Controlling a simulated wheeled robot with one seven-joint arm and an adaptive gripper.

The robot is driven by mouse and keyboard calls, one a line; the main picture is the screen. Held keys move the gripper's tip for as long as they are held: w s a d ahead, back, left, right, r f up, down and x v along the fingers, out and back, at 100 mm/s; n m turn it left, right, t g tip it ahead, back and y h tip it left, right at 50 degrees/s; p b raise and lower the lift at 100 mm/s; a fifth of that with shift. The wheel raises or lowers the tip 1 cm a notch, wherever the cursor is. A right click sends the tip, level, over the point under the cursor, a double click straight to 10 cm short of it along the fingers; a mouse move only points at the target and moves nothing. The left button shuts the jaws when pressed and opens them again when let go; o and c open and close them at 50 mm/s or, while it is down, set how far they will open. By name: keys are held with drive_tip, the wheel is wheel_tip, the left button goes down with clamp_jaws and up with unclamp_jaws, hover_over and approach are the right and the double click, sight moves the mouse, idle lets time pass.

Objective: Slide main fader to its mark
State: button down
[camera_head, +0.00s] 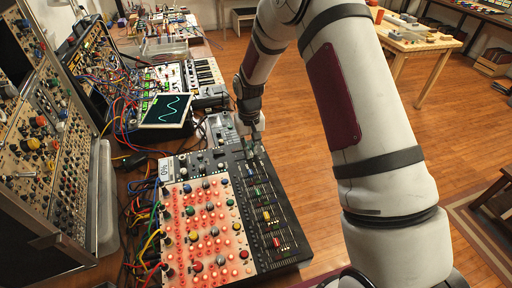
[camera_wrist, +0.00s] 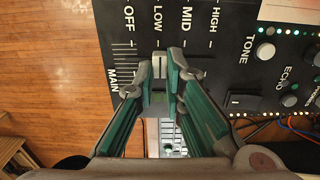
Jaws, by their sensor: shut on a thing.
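My gripper (camera_wrist: 160,78) is shut on the main fader's pale cap (camera_wrist: 159,66), one green-padded finger on each side of it. The cap is partly hidden by the fingers. In the wrist view it stands in line with the LOW label (camera_wrist: 158,26), between OFF (camera_wrist: 130,18) and MID (camera_wrist: 186,18). HIGH (camera_wrist: 213,20) is further right. The word MAIN (camera_wrist: 113,80) is left of the fingers. In the head view my gripper (camera_head: 250,130) is at the far end of the black fader panel (camera_head: 290,252); the cap is too small to make out there.
The red-lit knob panel (camera_head: 210,225) lies left of the faders. A scope screen (camera_head: 166,109), cables and a keyboard (camera_head: 203,72) stand beyond. TONE and ECHO knobs (camera_wrist: 265,51) are right of my gripper in the wrist view. Open wooden floor (camera_head: 300,110) lies to the right.

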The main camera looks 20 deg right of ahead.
drive_tip(key=c, duration=1.6)
unclamp_jaws()
drive_tip(key=shift+d, duration=0.1)
drive_tip(key=shift+c, duration=0.2)
wheel_tip(320, 180, up, 12)
wheel_tip(320, 180, up, 10)
drive_tip(key=t, duration=0.1)
hover_over(251, 151)
drive_tip(key=s, duration=0.6)
drive_tip(key=s+d+r+t, duration=0.1)
drive_tip(key=s+d+r, duration=0.1)
drive_tip(key=s+r, duration=0.65)
drive_tip(key=s+r+t, duration=0.1)
drive_tip(key=s+t, duration=0.1)
drive_tip(key=s, duration=1.6)
drive_tip(key=shift+s+d+r+t, duration=0.15)
drive_tip(key=shift+d+r+t, duration=0.15)
drive_tip(key=shift+d+t, duration=0.1)
